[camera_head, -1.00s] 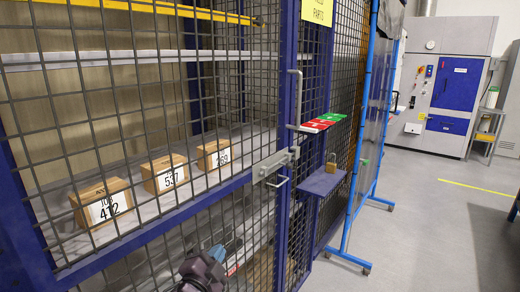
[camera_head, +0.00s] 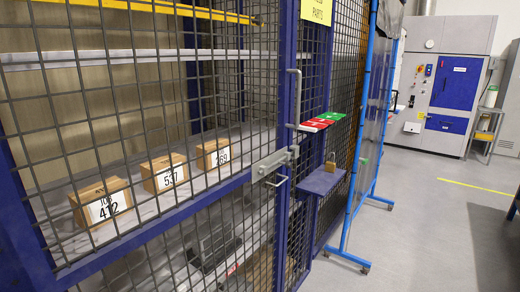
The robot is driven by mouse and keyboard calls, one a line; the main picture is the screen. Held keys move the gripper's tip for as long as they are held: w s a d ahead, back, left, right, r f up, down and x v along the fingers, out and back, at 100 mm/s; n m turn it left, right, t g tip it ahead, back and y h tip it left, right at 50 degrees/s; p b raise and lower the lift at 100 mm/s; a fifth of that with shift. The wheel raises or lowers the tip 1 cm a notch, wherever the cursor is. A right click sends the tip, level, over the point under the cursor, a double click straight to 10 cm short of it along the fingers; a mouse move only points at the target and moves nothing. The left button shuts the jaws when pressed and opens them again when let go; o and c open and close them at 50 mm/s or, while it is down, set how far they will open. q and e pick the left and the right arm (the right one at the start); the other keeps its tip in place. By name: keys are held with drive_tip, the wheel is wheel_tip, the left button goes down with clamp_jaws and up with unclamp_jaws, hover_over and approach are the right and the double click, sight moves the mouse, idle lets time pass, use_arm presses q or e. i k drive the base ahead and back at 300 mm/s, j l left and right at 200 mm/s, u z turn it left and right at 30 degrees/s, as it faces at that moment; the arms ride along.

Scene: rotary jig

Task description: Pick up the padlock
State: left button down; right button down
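A small brass-coloured padlock (camera_head: 331,163) stands upright on a small blue shelf (camera_head: 318,183) fixed to the outside of the cage, right of the door latch. Its shackle points up. Nothing touches it apart from the shelf. Neither of my grippers shows in the head view now, so I cannot see whether they are open or shut.
A blue-framed wire mesh cage (camera_head: 290,110) fills the left. Its grey latch (camera_head: 272,164) and handle stick out beside the shelf. Red and green tags (camera_head: 318,123) lie above. Numbered boxes (camera_head: 163,173) stand inside. A blue wheeled frame (camera_head: 357,150) stands to the right, with open floor beyond.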

sight(330, 167)
drive_tip(key=i+l, duration=0.65)
drive_tip(key=i, duration=0.15)
drive_tip(key=i+l, duration=0.7)
drive_tip(key=i, duration=0.1)
